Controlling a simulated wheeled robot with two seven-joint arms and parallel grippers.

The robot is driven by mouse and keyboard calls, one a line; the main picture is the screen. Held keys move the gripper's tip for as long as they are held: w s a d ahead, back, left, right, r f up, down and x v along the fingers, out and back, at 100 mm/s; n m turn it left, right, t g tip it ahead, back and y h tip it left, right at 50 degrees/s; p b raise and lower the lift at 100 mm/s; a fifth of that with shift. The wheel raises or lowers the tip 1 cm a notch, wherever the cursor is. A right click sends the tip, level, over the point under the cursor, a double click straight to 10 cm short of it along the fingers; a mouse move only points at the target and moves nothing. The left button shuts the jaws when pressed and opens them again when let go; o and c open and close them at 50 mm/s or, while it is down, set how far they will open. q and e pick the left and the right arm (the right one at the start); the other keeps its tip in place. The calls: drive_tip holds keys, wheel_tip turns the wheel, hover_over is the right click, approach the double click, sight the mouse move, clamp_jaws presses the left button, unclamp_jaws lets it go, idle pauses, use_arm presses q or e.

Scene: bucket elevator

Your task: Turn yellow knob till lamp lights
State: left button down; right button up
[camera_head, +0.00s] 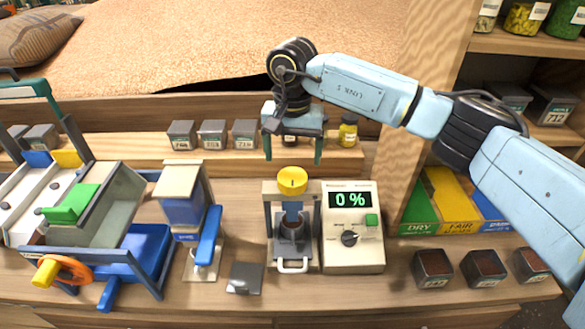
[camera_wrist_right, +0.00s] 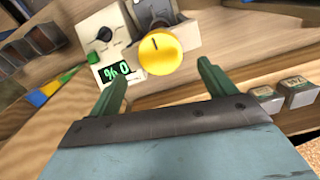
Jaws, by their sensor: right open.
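The yellow knob (camera_head: 292,181) sits on top of a small press-like stand (camera_head: 270,218) with a dark cup inside and a white handle in front. It also shows in the right wrist view (camera_wrist_right: 161,54), with a dark mark on its top. I cannot tell which part is the lamp. My right gripper (camera_head: 293,155) is open and empty, behind and above the knob, fingers pointing down, apart from it. My left gripper is not in view.
A machine with a green block and orange wheel (camera_head: 65,270) fills the left. Dark-filled containers (camera_head: 433,268) and coloured bins stand right.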

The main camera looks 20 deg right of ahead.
sight(293, 176)
drive_tip(key=shift+f, duration=2.75)
drive_tip(key=c, duration=1)
